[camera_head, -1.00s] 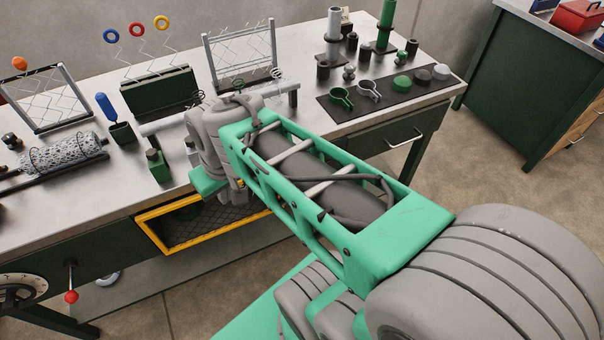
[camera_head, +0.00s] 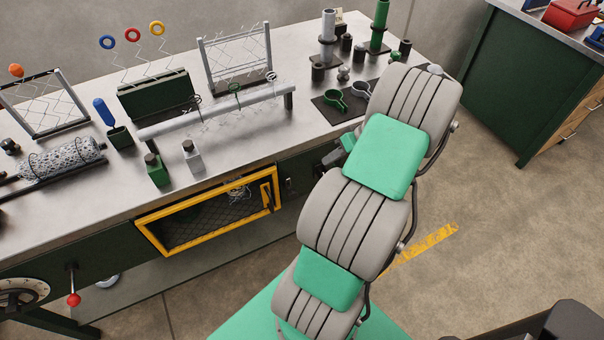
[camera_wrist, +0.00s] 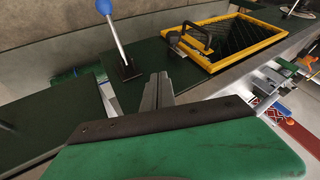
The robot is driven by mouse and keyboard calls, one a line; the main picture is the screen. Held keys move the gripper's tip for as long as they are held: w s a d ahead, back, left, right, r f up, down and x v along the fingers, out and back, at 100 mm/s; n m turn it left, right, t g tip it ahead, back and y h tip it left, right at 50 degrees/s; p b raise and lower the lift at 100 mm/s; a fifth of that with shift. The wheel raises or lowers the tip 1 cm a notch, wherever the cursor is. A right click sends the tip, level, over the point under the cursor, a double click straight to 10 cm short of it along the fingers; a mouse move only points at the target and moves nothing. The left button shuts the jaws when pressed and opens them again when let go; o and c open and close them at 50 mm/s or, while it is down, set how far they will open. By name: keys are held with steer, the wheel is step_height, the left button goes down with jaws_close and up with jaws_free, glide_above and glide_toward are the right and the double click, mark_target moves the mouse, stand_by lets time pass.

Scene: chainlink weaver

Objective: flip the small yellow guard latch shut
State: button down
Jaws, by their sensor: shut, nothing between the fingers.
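The yellow-framed mesh guard (camera_head: 178,251) is in the bench front, below the worktop. It also shows in the wrist view (camera_wrist: 262,52) at the upper right. A dark handle (camera_wrist: 204,45) stands at its near end in the wrist view. I cannot clearly tell the small yellow latch from the frame. My gripper (camera_wrist: 158,78) is shut and empty, with its fingers together over the dark green bench front, apart from the guard and short of its near end. In the head view my arm largely hides the gripper.
A lever with a blue knob (camera_wrist: 105,6) stands left of my fingers in the wrist view. A rail (camera_head: 215,112), a green bottle (camera_head: 156,170) and a grey bottle (camera_head: 193,157) stand on the worktop above the guard. Open floor (camera_head: 480,240) lies at right.

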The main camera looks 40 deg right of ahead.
steer(key=p, duration=0.1)
glide_toward(291, 189)
steer(key=w+d+f, duration=0.2)
steer(key=d, duration=0.1)
steer(key=shift+w+a+f+p, duration=0.25)
steer(key=shift+w+a+p, duration=0.25)
steer(key=shift+a, duration=0.4)
steer(key=shift+w+a+f+p, duration=0.2)
steer(key=shift+w+a+p, duration=0.25)
steer(key=shift+a, duration=0.4)
steer(key=shift+r, duration=0.1)
